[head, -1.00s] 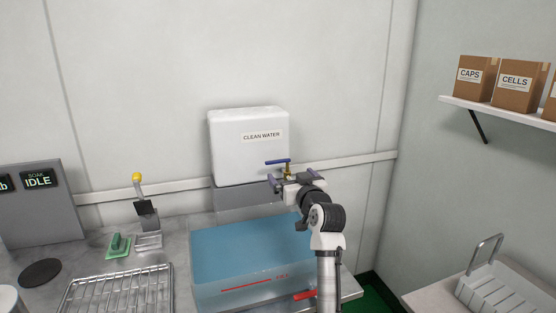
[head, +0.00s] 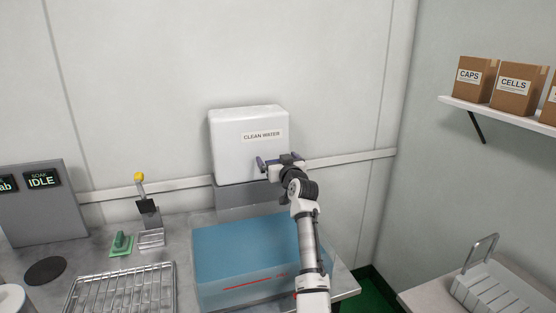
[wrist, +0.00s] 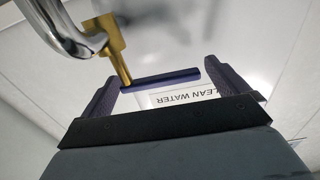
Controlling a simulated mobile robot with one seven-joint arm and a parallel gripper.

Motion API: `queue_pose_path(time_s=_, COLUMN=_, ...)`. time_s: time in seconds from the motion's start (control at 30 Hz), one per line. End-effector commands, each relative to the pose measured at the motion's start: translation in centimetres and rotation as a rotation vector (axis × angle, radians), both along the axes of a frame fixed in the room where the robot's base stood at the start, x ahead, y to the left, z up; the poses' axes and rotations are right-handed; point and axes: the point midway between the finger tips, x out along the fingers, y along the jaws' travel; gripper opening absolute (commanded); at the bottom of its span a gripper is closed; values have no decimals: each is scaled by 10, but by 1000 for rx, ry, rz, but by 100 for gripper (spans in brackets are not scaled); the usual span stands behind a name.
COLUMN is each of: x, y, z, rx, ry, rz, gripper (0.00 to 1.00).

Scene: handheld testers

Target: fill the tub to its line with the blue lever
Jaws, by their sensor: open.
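In the head view my gripper (head: 279,160) is in front of the tank's lower right and hides the lever and tap. The blue see-through tub (head: 225,250) stands below, with a red line (head: 250,283) low on its front wall. I cannot tell the water level or whether water flows.
My arm crosses the tub's right side. A wire rack (head: 120,290), a green block (head: 121,243) and a yellow-knobbed lever stand (head: 149,215) are left of the tub. The grey panel (head: 35,210) reads IDLE. Boxes (head: 515,85) sit on a right wall shelf.

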Motion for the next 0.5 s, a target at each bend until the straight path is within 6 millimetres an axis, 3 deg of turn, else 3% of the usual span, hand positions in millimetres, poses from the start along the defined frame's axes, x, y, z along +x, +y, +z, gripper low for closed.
queue_pose_path(time_s=0.2, x=0, y=0, z=0, rx=0, ry=0, rz=0, gripper=99)
queue_pose_path(time_s=0.5, x=0, y=0, z=0, rx=0, ry=0, rz=0, gripper=60)
